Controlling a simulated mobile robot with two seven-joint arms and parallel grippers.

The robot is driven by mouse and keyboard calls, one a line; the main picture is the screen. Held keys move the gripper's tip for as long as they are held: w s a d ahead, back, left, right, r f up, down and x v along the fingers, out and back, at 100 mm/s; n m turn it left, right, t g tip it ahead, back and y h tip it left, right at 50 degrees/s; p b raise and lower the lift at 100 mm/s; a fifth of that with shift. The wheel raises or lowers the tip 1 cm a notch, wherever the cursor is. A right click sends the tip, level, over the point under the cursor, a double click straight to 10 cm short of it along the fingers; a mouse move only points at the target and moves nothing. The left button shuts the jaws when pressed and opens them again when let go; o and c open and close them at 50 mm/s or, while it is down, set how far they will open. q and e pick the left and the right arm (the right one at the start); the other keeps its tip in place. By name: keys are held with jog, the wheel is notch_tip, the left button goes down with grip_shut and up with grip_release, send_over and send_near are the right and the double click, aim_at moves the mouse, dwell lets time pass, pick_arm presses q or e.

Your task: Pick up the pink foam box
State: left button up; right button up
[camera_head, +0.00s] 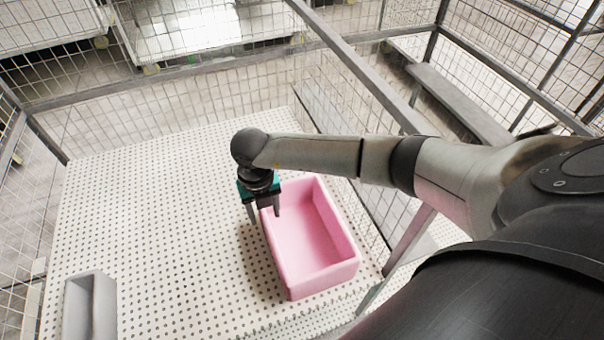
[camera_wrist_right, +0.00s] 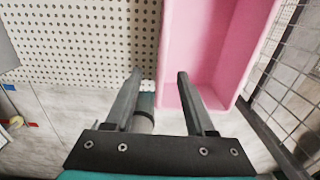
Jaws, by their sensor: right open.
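The pink foam box (camera_head: 322,279) is an open, empty rectangular tray on the perforated white table, near its right side. My right gripper (camera_head: 264,215) is over the box's left wall, pointing down, with its fingers apart. One finger shows on the outer side of that wall and the other on the inner side. The wrist view shows the box (camera_wrist_right: 176,45) too, with its left wall passing between the open fingers (camera_wrist_right: 160,73). I cannot tell how far down the fingers reach. My left gripper is not in view.
The perforated table (camera_head: 160,220) is mostly bare left of the box. A grey box-like holder (camera_head: 103,305) is at the lower left. Wire mesh panels and metal frame bars (camera_head: 190,71) surround the table. A mesh panel (camera_wrist_right: 290,100) is close to the box's right side.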

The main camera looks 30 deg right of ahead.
aim_at(269, 236)
notch_tip(269, 236, down, 10)
jog(key=b, duration=0.8)
jog(key=shift+a+r, duration=0.1)
jog(key=shift+r, duration=0.05)
jog(key=f+b, duration=0.1)
jog(key=b, duration=0.1)
jog(key=f+b, duration=0.1)
jog(key=f, duration=0.1)
jog(key=d+f+b, duration=0.1)
jog(key=f+b, duration=0.1)
jog(key=shift+w+f+b, duration=0.15)
jog(key=shift+w+b, duration=0.05)
jog(key=shift+b, duration=0.1)
jog(key=shift+c, duration=0.2)
grip_shut()
dwell(0.8)
